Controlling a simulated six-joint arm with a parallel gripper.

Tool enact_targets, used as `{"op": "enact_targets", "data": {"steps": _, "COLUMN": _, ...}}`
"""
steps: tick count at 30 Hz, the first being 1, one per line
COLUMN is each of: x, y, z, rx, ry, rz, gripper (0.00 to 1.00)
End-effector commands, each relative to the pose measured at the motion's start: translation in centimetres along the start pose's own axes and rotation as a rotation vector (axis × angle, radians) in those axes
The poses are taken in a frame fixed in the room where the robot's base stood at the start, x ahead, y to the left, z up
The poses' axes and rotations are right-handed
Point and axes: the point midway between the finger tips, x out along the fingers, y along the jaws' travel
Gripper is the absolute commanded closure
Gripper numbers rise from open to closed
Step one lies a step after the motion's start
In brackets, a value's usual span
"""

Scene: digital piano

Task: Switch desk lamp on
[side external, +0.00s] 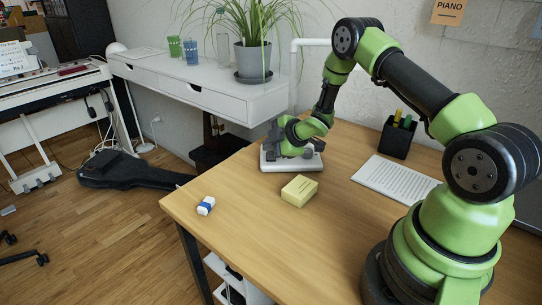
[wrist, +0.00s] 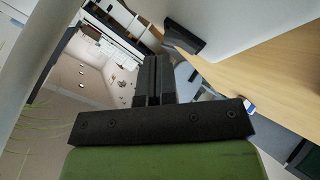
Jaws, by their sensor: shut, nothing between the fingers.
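The desk lamp has a white base (side external: 310,162) at the far left part of the wooden desk. A white post (side external: 294,75) rises behind it and bends to the right; its far end is hidden by my arm. My gripper (side external: 274,140) is low over the left part of the base, partly hiding it. I cannot tell if it touches. In the wrist view my gripper's dark fingers (wrist: 152,80) are together and empty. A dark piece (wrist: 183,38) shows beyond them on a pale surface; I cannot tell what it is. The lamp's switch is not clearly visible.
A yellow block (side external: 299,191) and a blue-and-white eraser (side external: 206,206) lie in front of the lamp base. A white side table (side external: 200,95) with a plant (side external: 252,60) is behind.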

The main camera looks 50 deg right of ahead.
Motion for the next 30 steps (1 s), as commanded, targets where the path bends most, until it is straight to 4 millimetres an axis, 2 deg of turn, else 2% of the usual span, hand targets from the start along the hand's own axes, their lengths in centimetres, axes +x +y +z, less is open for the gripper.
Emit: {"op": "enact_targets", "data": {"steps": 30, "x": 0.50, "y": -0.36, "z": 0.37, "rx": 0.000, "ry": 0.000, "rz": 0.000, "gripper": 1.00}}
